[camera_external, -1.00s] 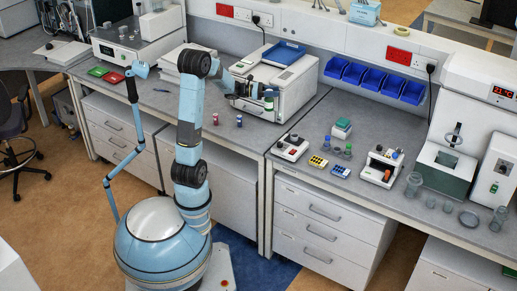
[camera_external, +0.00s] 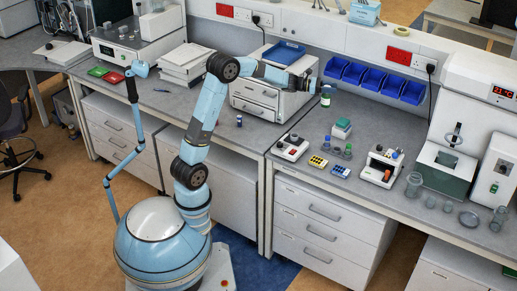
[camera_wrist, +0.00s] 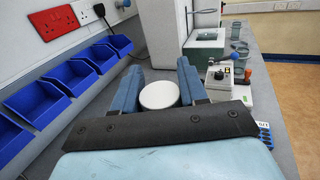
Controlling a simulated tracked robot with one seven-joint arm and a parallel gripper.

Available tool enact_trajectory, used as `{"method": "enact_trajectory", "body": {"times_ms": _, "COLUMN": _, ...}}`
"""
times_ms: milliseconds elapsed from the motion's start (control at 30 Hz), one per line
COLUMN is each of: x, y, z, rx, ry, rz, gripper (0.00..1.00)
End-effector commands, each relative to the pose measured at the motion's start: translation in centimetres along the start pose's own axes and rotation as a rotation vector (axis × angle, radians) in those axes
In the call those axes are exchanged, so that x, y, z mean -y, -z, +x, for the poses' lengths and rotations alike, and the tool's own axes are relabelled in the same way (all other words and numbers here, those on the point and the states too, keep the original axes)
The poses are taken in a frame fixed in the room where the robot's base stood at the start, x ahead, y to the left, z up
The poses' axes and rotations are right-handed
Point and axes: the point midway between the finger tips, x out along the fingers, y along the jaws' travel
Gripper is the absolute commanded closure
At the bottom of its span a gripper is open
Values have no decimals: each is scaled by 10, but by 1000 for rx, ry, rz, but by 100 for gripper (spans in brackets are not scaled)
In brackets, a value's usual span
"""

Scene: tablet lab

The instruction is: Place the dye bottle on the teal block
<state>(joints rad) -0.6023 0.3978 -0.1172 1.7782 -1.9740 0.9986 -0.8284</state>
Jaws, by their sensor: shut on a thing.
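The dye bottle (camera_external: 326,99), small with a pale label and a dark greenish top, is held upright at my gripper (camera_external: 318,84) in the external view. In the wrist view, its round white end (camera_wrist: 159,95) sits between the two blue fingers of my gripper (camera_wrist: 160,76), which are shut on it. The bottle appears held above the bench. The teal block (camera_external: 343,126), a small box with a teal top and pale lower part, stands on the bench below and slightly right of the bottle, apart from it. I cannot make out this block in the wrist view.
Blue bins (camera_external: 375,80) line the back wall, close behind the bottle; they run along the left in the wrist view (camera_wrist: 40,105). A drawer cabinet (camera_external: 260,96) stands left. Tubes (camera_external: 337,150) and a switch box (camera_external: 291,148) stand in front, and a device (camera_external: 381,167) stands front right.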

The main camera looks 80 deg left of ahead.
Motion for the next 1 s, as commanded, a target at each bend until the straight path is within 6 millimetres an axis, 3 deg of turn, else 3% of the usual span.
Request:
{"method": "enact_trajectory", "body": {"times_ms": 433, "x": -49, "y": 39, "z": 67, "rx": -1, "ry": 2, "rz": 0, "gripper": 100}}
{"method": "enact_trajectory", "body": {"times_ms": 700, "x": -67, "y": 79, "z": 92, "rx": -1, "ry": 2, "rz": 0, "gripper": 100}}
{"method": "enact_trajectory", "body": {"times_ms": 1000, "x": -75, "y": 94, "z": 102, "rx": 0, "ry": 1, "rz": 0, "gripper": 100}}
